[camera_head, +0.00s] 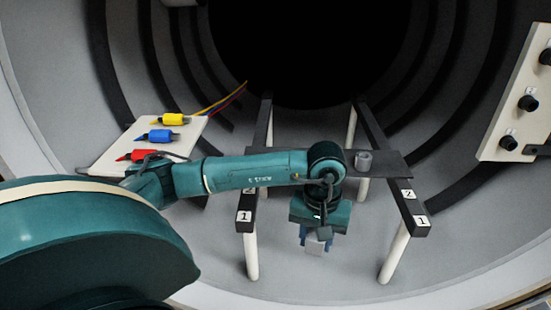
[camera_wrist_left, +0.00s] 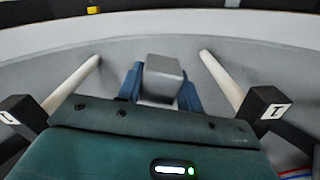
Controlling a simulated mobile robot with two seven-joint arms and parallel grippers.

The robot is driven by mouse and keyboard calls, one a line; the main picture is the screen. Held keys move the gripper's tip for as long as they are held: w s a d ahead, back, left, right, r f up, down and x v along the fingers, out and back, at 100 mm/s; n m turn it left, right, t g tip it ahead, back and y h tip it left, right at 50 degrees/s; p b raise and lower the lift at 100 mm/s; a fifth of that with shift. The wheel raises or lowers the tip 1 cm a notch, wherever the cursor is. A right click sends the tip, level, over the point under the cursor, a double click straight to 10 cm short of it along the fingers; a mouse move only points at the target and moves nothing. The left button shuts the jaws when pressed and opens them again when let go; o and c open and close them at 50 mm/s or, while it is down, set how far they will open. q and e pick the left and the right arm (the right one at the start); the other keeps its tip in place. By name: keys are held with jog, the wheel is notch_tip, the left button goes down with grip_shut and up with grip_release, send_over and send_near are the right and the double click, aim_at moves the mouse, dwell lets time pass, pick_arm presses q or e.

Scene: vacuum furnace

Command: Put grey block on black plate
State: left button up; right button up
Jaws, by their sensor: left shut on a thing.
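My left gripper (camera_head: 318,236) hangs between the two rails at their front ends, its jaws pointing down. It is shut on the grey block (camera_head: 315,246), held in the air. In the left wrist view the grey block (camera_wrist_left: 163,78) sits between the blue fingers of my left gripper (camera_wrist_left: 160,90). The black plate (camera_head: 390,162) lies across the rails behind my left gripper. My arm hides its left and middle part. My right gripper is not in view.
A small grey cylinder (camera_head: 363,160) stands on the plate. The rails (camera_head: 393,185) carry number labels and rest on white posts (camera_head: 395,252). A white panel (camera_head: 190,130) with yellow, blue and red connectors is at left. A panel with black knobs (camera_head: 528,103) is at right.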

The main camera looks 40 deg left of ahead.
pick_arm(q)
jog(key=w+a+r+n, duration=0.4)
jog(key=a+r+n, duration=0.1)
jog(key=a+n, duration=0.25)
jog(key=w+a+r+n, duration=0.3)
jog(key=a+r+n, duration=0.1)
jog(key=a+n, duration=0.4)
jog(key=w+a+r+n, duration=0.4)
jog(key=a+r+n, duration=0.15)
jog(key=a, duration=0.35)
jog(key=f, duration=0.9)
jog(key=shift+s+d+f, duration=0.2)
jog(key=shift+s+f, duration=0.05)
jog(key=shift+f, duration=0.15)
jog(key=shift+f, duration=0.1)
jog(key=o, duration=1.1)
jog(key=shift+c, duration=0.2)
